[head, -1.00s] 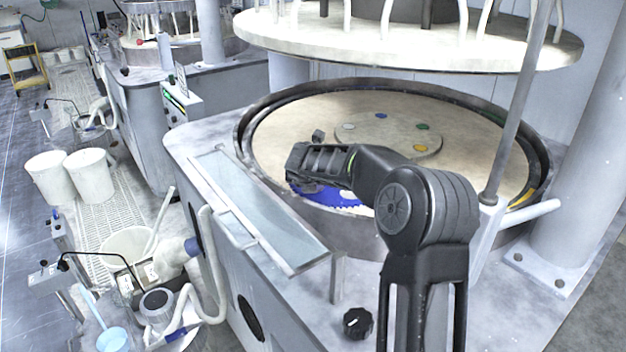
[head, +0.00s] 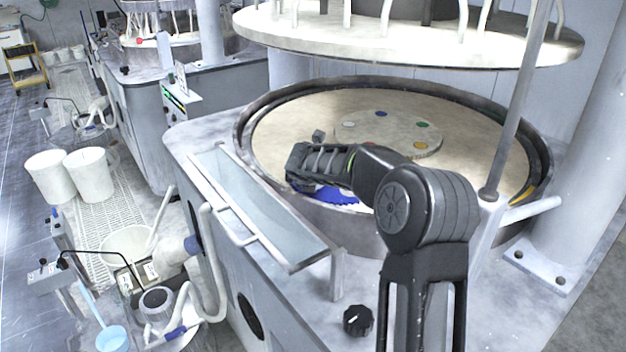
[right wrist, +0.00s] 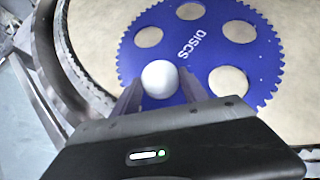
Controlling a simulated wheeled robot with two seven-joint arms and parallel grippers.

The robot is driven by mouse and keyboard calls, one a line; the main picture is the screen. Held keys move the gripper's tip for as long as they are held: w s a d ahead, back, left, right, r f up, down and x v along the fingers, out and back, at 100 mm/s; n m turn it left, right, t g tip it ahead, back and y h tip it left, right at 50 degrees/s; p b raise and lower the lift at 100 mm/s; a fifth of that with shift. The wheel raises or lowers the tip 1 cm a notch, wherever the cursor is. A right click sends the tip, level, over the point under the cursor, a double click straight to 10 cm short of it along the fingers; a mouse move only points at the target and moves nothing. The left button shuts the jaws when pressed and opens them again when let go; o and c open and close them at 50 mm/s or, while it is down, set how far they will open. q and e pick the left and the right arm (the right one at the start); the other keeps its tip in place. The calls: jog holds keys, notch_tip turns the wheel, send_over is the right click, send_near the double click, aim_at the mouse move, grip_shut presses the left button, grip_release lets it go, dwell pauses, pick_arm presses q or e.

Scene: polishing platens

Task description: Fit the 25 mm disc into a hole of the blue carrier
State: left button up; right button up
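The blue carrier (right wrist: 198,50) is a toothed plate marked DISCS with several round holes, lying flat on the beige platen. Its edge also shows under my right gripper in the head view (head: 338,196). In the right wrist view the white round disc (right wrist: 160,78) sits between the two fingertips of my right gripper (right wrist: 158,88), which look closed on its sides. The disc is over the near part of the carrier, and I cannot tell whether it is above a hole or inside one. In the head view the gripper (head: 318,165) hides the disc. My left gripper is out of view.
The round platen (head: 300,125) has a raised metal rim (head: 243,130) close to my right gripper. A small centre plate (head: 385,135) carries coloured spots. A large upper plate (head: 400,50) hangs above, and a slanted rod (head: 520,100) stands at the right.

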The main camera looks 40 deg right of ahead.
jog(key=o, duration=0.3)
jog(key=shift+f, duration=0.3)
jog(key=shift+s+a+r, duration=0.35)
jog(key=b+v, duration=0.1)
jog(key=v, duration=0.6)
jog(key=shift+w+d+r, duration=0.15)
jog(key=shift+r, duration=0.05)
jog(key=shift+w, duration=0.1)
